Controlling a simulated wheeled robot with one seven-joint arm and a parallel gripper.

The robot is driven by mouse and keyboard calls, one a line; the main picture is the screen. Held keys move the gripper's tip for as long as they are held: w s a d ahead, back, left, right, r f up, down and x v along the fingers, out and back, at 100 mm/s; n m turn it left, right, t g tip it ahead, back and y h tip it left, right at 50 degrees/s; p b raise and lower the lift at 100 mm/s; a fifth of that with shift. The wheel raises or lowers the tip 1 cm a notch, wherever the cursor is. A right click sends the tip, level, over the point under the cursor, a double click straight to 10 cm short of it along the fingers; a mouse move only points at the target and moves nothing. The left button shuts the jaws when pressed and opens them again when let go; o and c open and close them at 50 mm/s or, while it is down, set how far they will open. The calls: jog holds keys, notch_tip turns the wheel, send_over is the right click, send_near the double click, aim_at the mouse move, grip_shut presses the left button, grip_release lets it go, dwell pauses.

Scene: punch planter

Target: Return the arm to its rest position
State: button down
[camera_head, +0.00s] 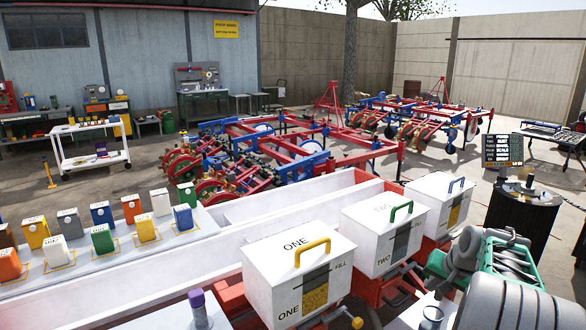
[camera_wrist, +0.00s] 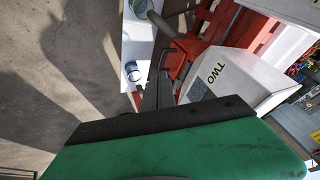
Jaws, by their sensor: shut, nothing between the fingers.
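My arm (camera_head: 500,275), grey and green, is folded into the lower right corner of the head view, beside the white boxes. Its fingertips cannot be made out there. In the wrist view my gripper (camera_wrist: 157,82) shows as narrow grey fingers beyond a dark plate and green housing. It is shut and empty. The white box marked TWO (camera_wrist: 225,80) is right of the fingers, apart from them as far as I can tell. In the head view, box TWO (camera_head: 370,250) has a green handle.
Box ONE (camera_head: 285,285) with a yellow handle stands nearest, and a blue-handled box (camera_head: 425,210) stands farther back. A black drum (camera_head: 520,225) is at right. Coloured canisters (camera_head: 102,240) line a white bench at left. Red and blue machinery (camera_head: 270,150) fills the middle.

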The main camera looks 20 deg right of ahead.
jog(key=a+r+n+g+p, duration=0.1)
jog(key=a+r+n+p, duration=0.15)
jog(key=a, duration=0.85)
jog(key=a+r+n+p, duration=0.15)
jog(key=a+r, duration=0.25)
jog(key=a, duration=0.6)
jog(key=s+a+n+g+y+p, duration=0.1)
jog(key=s+a+n+p, duration=0.2)
jog(key=s+a, duration=1.2)
jog(key=a+n, duration=0.2)
jog(key=shift+s+n+g, duration=0.2)
jog(key=shift+n+g, duration=0.1)
jog(key=shift+g, duration=0.1)
jog(key=shift+a, duration=0.1)
